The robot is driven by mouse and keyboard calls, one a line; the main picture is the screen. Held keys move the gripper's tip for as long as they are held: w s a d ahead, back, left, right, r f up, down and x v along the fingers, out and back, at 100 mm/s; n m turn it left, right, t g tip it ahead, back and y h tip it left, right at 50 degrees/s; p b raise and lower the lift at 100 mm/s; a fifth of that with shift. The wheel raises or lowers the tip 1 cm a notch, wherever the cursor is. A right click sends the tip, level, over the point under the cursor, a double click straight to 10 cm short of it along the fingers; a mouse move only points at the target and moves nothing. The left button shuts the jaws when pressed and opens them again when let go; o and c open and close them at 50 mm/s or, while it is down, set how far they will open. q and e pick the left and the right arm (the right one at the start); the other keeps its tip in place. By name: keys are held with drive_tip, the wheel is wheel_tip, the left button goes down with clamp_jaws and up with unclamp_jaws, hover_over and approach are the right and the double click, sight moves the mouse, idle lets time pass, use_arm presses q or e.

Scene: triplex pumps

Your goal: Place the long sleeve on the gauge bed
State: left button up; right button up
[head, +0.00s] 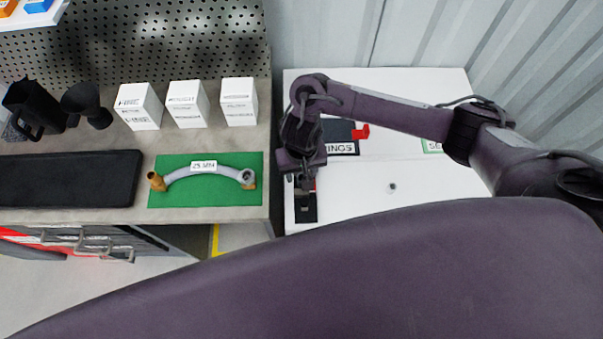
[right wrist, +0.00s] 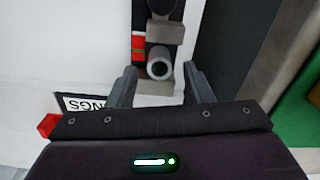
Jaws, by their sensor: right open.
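My right gripper (head: 304,184) is over the left part of the white table, above a black plate (head: 305,208). In the right wrist view my right gripper (right wrist: 159,68) is open, with a finger on each side. A grey hollow cylinder (right wrist: 160,63) shows between the fingertips, its open end facing the camera. It sits at grey blocks (right wrist: 165,33) on a black strip, which looks like the gauge bed. I cannot tell for sure that this cylinder is the long sleeve. Gaps show between it and both fingers. My left gripper is not in view.
A red piece (right wrist: 138,45) is beside the blocks. A dark tray (head: 341,132) labelled "INGS" and a small round grey part (head: 392,187) are on the white table (head: 440,180). Left, a bench holds a green mat (head: 205,200) with a curved pipe (head: 205,169), and white boxes (head: 187,103).

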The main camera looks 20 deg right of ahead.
wheel_tip(320, 180, up, 10)
drive_tip(key=p, duration=0.5)
drive_tip(key=shift+f, duration=0.25)
